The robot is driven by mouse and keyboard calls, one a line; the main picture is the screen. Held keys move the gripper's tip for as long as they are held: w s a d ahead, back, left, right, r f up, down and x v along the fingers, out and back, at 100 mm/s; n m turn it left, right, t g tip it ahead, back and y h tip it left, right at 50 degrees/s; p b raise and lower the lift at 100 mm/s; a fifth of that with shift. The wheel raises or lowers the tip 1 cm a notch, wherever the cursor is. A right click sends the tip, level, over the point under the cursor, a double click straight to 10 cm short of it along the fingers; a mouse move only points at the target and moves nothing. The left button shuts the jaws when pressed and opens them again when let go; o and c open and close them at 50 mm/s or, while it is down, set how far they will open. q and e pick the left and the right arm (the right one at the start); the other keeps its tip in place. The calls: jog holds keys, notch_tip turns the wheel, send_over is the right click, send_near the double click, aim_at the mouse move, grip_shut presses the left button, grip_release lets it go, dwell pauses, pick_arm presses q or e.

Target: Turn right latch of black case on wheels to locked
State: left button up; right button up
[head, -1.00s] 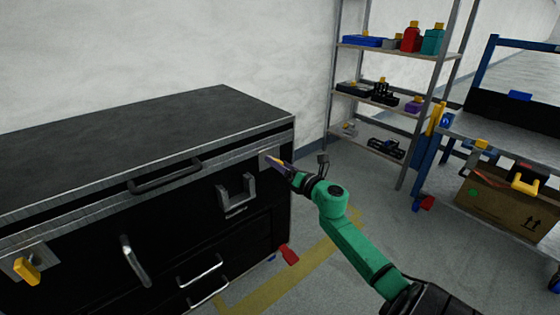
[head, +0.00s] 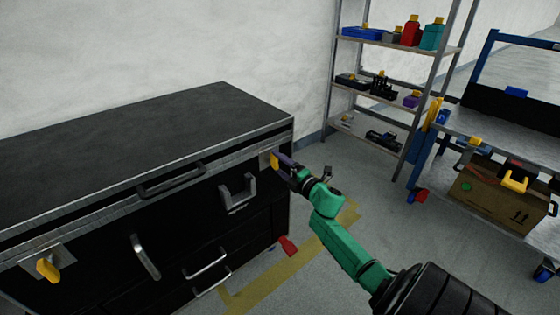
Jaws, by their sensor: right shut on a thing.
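The black case (head: 150,140) fills the left of the head view, with a metal-edged lid and a dark handle on its front. The right latch has a metal plate (head: 265,161) near the case's right front corner and a yellow knob (head: 275,162). My right gripper (head: 279,161) is at this latch, shut on the yellow knob; its fingers partly hide the knob and plate. The left latch (head: 48,269), also yellow on a metal plate, sits tilted at the lower left. My left gripper is not in view.
A grey bracket (head: 238,192) and metal drawer handles (head: 207,271) stick out from the case front below the right latch. A shelf rack (head: 375,98) with several items stands behind. A blue-framed cart (head: 500,135) with a cardboard box (head: 490,196) is at the right.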

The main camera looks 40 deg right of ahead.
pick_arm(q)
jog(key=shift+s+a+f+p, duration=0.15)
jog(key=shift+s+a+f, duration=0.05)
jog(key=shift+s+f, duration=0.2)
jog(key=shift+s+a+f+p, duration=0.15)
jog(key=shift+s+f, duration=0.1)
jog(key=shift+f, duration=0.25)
pick_arm(e)
jog(key=shift+m, duration=0.7)
jog(key=o, duration=1.2)
jog(key=shift+f, duration=0.1)
